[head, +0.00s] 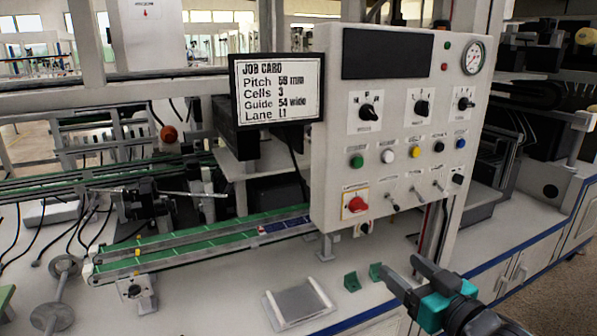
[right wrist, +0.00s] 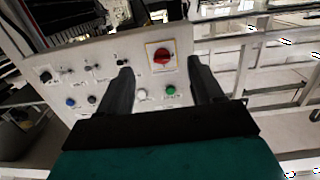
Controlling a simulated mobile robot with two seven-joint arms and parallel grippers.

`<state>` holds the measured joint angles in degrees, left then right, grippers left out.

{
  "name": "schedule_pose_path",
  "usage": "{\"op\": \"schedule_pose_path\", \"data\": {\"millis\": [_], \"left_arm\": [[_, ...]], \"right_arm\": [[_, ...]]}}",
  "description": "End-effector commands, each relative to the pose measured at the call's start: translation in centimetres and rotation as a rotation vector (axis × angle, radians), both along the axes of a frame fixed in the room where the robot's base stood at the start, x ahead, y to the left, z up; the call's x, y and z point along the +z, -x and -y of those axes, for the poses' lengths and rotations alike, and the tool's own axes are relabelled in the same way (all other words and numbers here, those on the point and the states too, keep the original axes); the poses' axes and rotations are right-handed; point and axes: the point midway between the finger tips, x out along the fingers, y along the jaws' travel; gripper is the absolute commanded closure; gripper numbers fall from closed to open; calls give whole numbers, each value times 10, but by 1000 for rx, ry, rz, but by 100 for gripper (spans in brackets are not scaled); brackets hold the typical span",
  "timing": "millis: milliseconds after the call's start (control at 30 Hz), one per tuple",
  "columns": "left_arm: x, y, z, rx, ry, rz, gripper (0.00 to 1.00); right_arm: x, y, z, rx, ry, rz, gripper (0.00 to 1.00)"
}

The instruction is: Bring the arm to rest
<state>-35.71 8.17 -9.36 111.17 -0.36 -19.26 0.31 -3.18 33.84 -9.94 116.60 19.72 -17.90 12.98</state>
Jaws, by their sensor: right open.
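My right gripper (head: 400,275) is at the lower right of the head view, in front of and below the control panel (head: 335,190). Its two dark fingers are spread and nothing is between them. In the right wrist view the open gripper (right wrist: 158,85) faces the panel (right wrist: 60,65), with the red rotary switch (right wrist: 160,55) and a green button (right wrist: 171,90) showing between the fingers. The fingers look apart from the panel. My left gripper is in neither view.
A job card screen (head: 277,88) stands left of the panel. A green conveyor lane (head: 190,245) runs below it. A grey tray-like plate (head: 300,304) and two small green blocks (head: 352,281) lie on the white bench. Bench around the plate is mostly clear.

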Motion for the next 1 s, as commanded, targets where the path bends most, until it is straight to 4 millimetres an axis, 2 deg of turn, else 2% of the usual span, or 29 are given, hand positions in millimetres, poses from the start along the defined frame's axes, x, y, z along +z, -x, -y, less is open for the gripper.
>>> {"op": "schedule_pose_path", "data": {"millis": [33, 167, 200, 300, 400, 500, 567, 800, 1000], "left_arm": [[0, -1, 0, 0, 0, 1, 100], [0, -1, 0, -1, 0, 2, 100], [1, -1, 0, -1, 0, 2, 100], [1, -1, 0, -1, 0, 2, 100], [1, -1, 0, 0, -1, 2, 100], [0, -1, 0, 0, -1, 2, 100], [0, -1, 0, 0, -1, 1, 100], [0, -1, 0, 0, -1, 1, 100], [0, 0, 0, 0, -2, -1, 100]], "right_arm": [[-33, 13, -5, -15, 0, -58, 34], [-115, 58, -19, -58, 36, -202, 34], [-138, 74, -23, -71, 49, -248, 34], [-186, 117, -34, -94, 86, -352, 34], [-219, 154, -43, -108, 117, -436, 34], [-238, 179, -49, -116, 140, -491, 34], [-244, 187, -51, -117, 150, -509, 34], [-248, 192, -52, -118, 156, -519, 34], [-248, 192, -52, -118, 155, -519, 53]]}}
